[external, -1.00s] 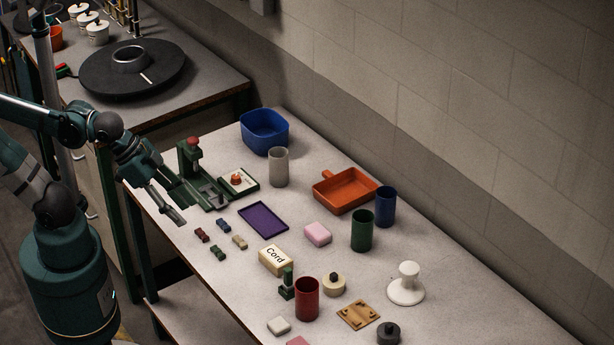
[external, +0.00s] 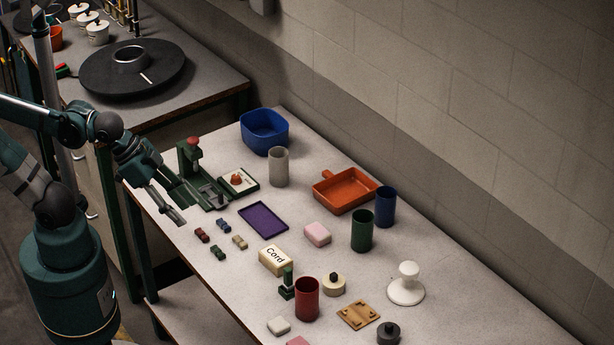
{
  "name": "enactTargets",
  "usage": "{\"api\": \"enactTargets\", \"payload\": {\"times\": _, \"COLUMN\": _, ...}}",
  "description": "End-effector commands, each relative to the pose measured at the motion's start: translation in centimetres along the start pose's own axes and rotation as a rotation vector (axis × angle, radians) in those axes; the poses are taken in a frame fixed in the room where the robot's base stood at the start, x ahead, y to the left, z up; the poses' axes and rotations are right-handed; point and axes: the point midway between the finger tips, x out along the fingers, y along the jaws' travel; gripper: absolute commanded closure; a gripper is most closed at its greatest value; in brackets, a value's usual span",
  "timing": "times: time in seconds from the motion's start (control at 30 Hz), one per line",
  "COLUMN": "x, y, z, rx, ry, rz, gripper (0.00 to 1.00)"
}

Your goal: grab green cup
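The green cup (external: 362,231) is a dark green, open-topped cylinder standing upright on the table, right of the pink block and in front of the blue cup. Nothing hides it except that it stands close to its neighbours. My gripper (external: 180,212) is at the table's left edge, far to the left of the green cup and apart from it. Its fingers point down and to the right, spread with a gap between them, and I see nothing in it.
A blue cup (external: 385,207) and an orange pan (external: 345,191) stand close behind the green cup. A pink block (external: 317,233), red cup (external: 307,299), grey cup (external: 278,167), purple tray (external: 251,209) and white stand (external: 406,290) surround it.

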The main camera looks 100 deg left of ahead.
Motion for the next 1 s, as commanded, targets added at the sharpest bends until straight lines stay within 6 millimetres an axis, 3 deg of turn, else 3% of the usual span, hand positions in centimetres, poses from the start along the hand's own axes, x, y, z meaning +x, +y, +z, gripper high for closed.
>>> {"api": "enactTargets", "payload": {"times": 0.07, "x": 0.0, "y": 0.0, "z": 0.0, "rx": 0.0, "ry": 0.0, "rz": 0.0, "gripper": 0.6}}
{"api": "enactTargets", "payload": {"times": 0.17, "x": 0.0, "y": 0.0, "z": 0.0, "rx": 0.0, "ry": 0.0, "rz": 0.0, "gripper": 0.48}}
{"api": "enactTargets", "payload": {"times": 0.63, "x": -0.4, "y": 0.0, "z": -0.3, "rx": 0.0, "ry": 0.0, "rz": 0.0, "gripper": 0.48}}
{"api": "enactTargets", "payload": {"times": 1.0, "x": -3.4, "y": 0.0, "z": -2.4, "rx": 0.0, "ry": 0.0, "rz": 0.0, "gripper": 0.48}}
